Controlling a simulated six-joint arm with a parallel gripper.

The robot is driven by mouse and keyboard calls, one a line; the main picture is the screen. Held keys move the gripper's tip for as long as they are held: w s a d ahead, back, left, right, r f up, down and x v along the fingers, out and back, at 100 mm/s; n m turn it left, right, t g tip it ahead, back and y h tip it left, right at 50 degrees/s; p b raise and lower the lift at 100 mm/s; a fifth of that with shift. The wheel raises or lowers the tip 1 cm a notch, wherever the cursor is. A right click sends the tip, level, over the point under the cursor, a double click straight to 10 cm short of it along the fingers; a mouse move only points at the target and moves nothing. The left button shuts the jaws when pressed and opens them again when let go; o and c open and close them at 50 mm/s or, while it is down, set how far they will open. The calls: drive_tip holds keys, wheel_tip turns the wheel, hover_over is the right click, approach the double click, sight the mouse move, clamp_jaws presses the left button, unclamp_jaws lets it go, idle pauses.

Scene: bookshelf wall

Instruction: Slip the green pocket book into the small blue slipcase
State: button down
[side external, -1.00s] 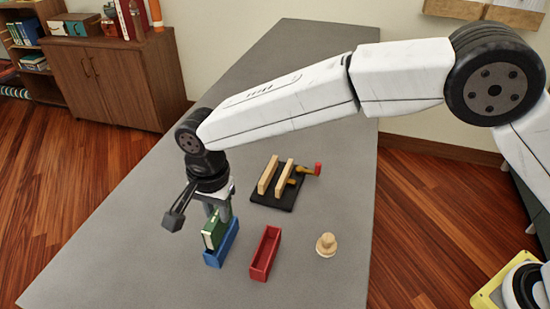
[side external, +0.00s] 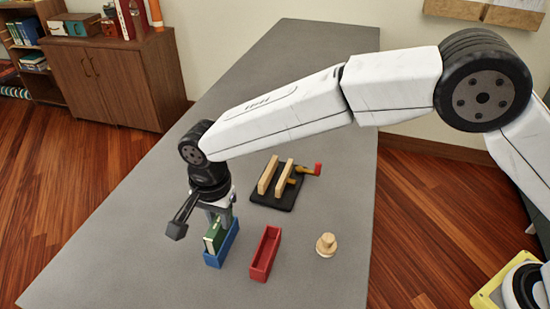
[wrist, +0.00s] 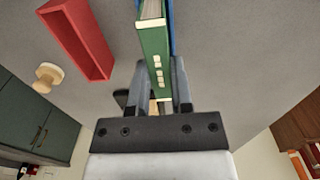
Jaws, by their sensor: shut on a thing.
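The green pocket book (side external: 213,236) stands upright in the small blue slipcase (side external: 224,253), its lower part hidden by the slipcase walls and its top showing above the rim. My gripper (side external: 222,217) is above the slipcase, shut on the green book. In the wrist view the book's green spine (wrist: 154,60) with white marks lies between the two grey fingers (wrist: 164,92). A strip of the blue slipcase (wrist: 170,25) shows behind the book there. How deep the book sits is hard to tell.
An open, empty red slipcase (side external: 265,254) stands to the right of the blue one. A round wooden knob-shaped piece (side external: 326,245) is farther right. A black base with wooden bars (side external: 276,183) and a red-ended handle lies behind. The grey table (side external: 120,270) is clear at the left.

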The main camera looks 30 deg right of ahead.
drive_tip(key=shift+f, duration=1.2)
drive_tip(key=shift+c, duration=0.2)
unclamp_jaws()
drive_tip(key=shift+r, duration=0.15)
idle(0.4)
drive_tip(key=shift+r, duration=3.4)
